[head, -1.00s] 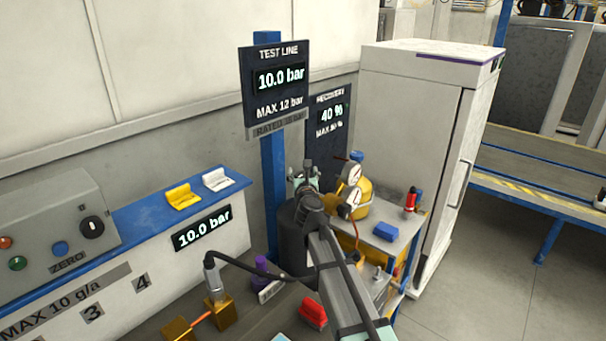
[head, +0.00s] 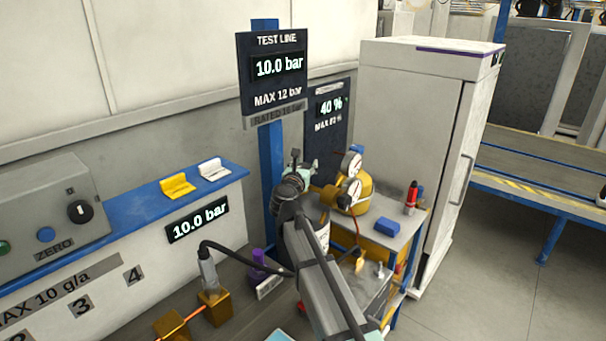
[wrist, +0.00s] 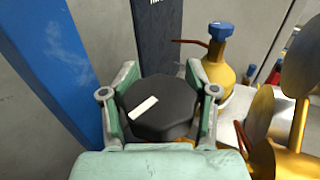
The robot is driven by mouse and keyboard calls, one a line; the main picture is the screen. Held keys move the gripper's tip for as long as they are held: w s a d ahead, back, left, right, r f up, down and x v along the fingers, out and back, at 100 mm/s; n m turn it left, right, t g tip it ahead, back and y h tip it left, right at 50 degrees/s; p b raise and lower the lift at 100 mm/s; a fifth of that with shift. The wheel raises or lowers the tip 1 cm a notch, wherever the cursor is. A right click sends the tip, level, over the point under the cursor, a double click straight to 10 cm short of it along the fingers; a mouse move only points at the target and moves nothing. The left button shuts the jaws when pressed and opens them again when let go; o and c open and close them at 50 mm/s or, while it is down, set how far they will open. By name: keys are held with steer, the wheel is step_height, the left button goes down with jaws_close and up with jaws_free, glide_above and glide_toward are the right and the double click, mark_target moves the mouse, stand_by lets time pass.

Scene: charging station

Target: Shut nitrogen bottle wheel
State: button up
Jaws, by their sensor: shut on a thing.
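The wheel is a black, many-sided knob (wrist: 160,110) with a white bar mark on its top. In the wrist view it sits between the two pale green fingers of my gripper (wrist: 158,102), which are shut on it from both sides. In the head view my gripper (head: 295,172) is beside the blue post, and my arm hides the wheel and much of the bottle below. I cannot see the wheel's stem.
The blue post (wrist: 50,60) is close on the left. A test line sign (head: 275,75) reads 10.0 bar, and another sign (head: 328,130) reads 40 %.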

steer(key=m+h+b, duration=0.1)
steer(key=h, duration=0.1)
steer(key=m+g+h+b, duration=0.1)
steer(key=h, duration=0.1)
steer(key=m+g+h+b, duration=0.1)
steer(key=m+h, duration=0.1)
steer(key=shift+s+d+f+b, duration=0.1)
steer(key=shift+d+f+b, duration=0.15)
steer(key=shift+b, duration=0.1)
steer(key=shift+s+d+r+m+g+h+b, duration=0.1)
steer(key=shift+s+d+m+g+h+b, duration=0.1)
steer(key=shift+m+g+h+b, duration=0.45)
steer(key=shift+s+d+r+m+g+h+b, duration=0.15)
steer(key=shift+m+g+h+b, duration=0.15)
steer(key=shift+m+g+h, duration=0.5)
steer(key=o, duration=1)
steer(key=shift+c, duration=0.2)
steer(key=shift+r+n+t+y+p, duration=0.1)
steer(key=shift+n+t+y+p, duration=0.15)
steer(key=shift+n+t+p, duration=0.2)
